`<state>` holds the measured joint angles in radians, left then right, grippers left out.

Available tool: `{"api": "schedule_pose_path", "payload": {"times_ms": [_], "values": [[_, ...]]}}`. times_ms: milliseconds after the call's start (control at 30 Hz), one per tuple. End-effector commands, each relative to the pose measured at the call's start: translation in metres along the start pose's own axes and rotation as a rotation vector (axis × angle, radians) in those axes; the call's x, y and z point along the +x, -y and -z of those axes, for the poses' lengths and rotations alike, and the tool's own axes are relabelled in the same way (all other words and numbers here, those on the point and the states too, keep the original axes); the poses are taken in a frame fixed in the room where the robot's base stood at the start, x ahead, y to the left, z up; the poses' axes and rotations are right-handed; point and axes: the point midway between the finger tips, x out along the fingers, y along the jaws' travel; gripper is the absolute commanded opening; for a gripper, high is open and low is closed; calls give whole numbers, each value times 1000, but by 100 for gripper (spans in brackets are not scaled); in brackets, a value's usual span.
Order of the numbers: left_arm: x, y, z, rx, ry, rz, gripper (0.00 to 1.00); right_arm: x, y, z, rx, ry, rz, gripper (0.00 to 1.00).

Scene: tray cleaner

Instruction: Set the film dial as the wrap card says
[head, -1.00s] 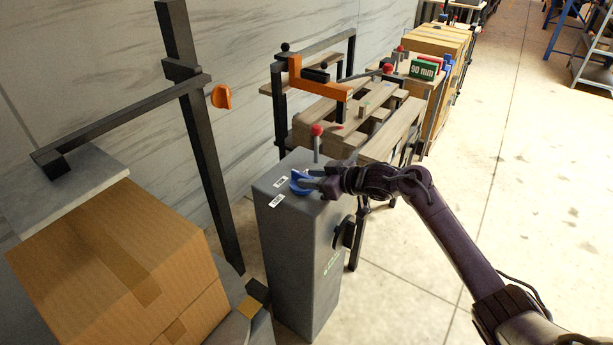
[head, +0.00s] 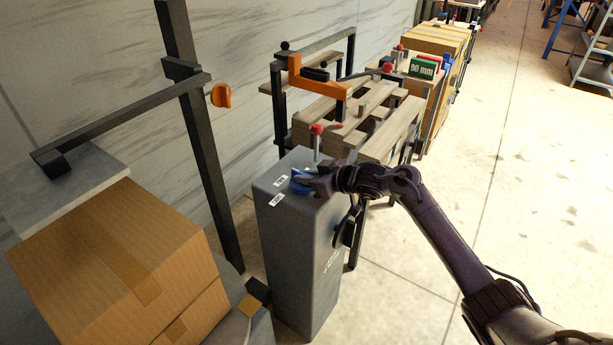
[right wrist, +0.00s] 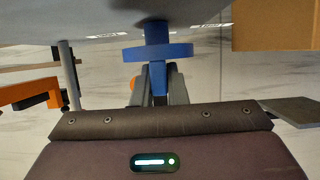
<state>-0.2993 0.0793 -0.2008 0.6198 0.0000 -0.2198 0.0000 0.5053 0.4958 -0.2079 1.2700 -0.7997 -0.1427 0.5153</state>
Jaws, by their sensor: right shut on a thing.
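The blue dial (head: 300,182) sits on top of the grey pillar box (head: 305,240), between two small white labels (head: 280,181). My right gripper (head: 310,183) is shut on the dial, coming in from the right. In the right wrist view the blue dial (right wrist: 157,52) shows above the dark fingers (right wrist: 157,85). The label print is too small to read. A green card reading "90 mm" (head: 423,68) stands further back among the cartons. My left gripper is not in view.
A red-knobbed lever (head: 316,130) rises behind the dial. A conveyor with wooden slats and an orange bracket (head: 318,80) lies beyond. A large carton (head: 110,250) and dark post (head: 200,130) stand left.

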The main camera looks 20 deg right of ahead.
Motion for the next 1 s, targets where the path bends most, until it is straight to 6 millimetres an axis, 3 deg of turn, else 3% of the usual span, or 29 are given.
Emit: {"api": "schedule_pose_path", "payload": {"times_ms": [500, 1000], "values": [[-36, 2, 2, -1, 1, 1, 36, 0, 7, 2, 124, 1, -281, 0], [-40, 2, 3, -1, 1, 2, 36, 6, 13, 2, 299, 2, -702, 0]]}}
